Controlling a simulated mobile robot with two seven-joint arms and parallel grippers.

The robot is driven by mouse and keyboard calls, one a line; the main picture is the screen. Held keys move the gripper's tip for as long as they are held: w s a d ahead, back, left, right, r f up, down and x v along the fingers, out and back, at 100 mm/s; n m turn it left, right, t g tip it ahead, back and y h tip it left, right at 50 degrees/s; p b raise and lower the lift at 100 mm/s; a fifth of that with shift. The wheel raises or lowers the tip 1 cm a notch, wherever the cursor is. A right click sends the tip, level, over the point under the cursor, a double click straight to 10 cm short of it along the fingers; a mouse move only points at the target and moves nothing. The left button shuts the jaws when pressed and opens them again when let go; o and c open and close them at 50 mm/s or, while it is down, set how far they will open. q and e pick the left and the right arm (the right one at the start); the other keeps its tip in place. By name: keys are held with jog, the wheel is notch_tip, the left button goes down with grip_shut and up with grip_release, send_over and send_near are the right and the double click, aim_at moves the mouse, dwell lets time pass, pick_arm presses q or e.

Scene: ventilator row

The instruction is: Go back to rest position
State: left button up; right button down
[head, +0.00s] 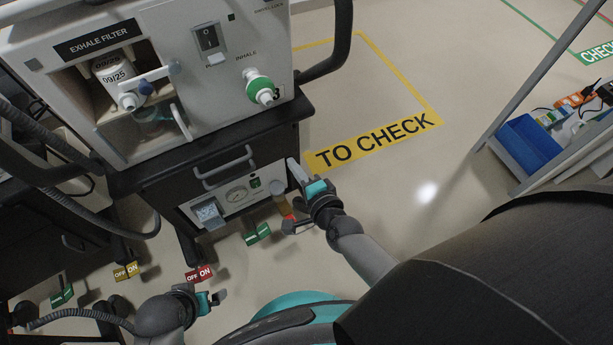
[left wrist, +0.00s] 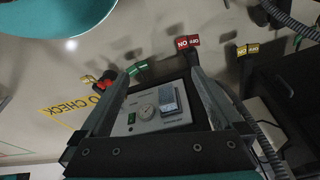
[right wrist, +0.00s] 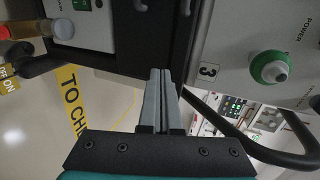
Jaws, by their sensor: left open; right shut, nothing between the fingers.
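My right gripper (head: 294,166) is beside the right edge of the ventilator cart (head: 150,165), its fingers pointing up and left. In the right wrist view the two fingers (right wrist: 160,76) are pressed together with nothing between them. My left gripper (head: 221,296) is low in the head view, in front of the cart and above the floor. In the left wrist view its fingers (left wrist: 160,74) stand wide apart, with a gauge panel (left wrist: 157,110) showing beyond the gap. Neither gripper holds anything.
The ventilator (head: 140,70) has an exhale filter bay, a switch and a green-ringed inhale port (head: 259,88). Hoses and another dark cart are at left. Coloured ON/OFF tags (head: 199,273) show below. Floor marked TO CHECK (head: 372,145) is clear at right; a blue bin (head: 528,146) stands farther right.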

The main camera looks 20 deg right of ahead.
pick_arm(q)
jog(key=shift+s+a+f+g+p, duration=0.15)
jog(key=shift+s+f+p, duration=0.3)
jog(key=shift+f, duration=0.35)
jog(key=shift+s+a+f+g+p, duration=0.1)
jog(key=shift+s+f+g+p, duration=0.1)
jog(key=shift+s+f, duration=0.45)
pick_arm(e)
jog(key=shift+v, duration=2.45)
pick_arm(q)
jog(key=shift+w+f, duration=0.1)
jog(key=shift+d, duration=0.1)
pick_arm(e)
jog(key=shift+s+f, duration=0.1)
